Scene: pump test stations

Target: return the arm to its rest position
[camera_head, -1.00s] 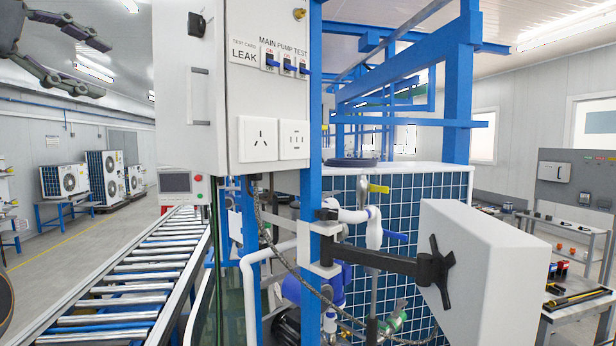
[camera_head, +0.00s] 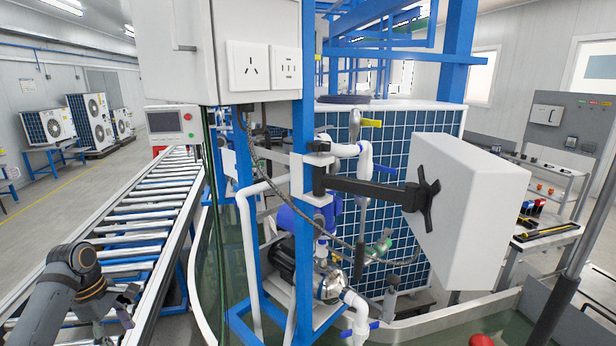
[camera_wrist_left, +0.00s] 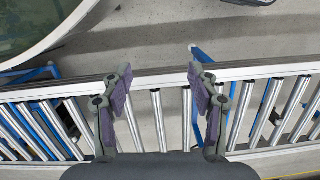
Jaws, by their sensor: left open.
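My left arm (camera_head: 65,290) comes in low at the left of the head view, in front of the roller conveyor (camera_head: 150,215). My left gripper (camera_head: 128,308) is near the conveyor's lower end there, partly cut off by the frame. In the left wrist view the gripper (camera_wrist_left: 160,76) has its two fingers spread apart with nothing between them. My right gripper is not in view.
A blue frame (camera_head: 304,150) carries a socket panel (camera_head: 263,68) and pump piping. A white box (camera_head: 470,200) hangs on a black bracket (camera_head: 365,188). A control screen (camera_head: 168,123) stands behind the conveyor. Grey floor is open at the far left.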

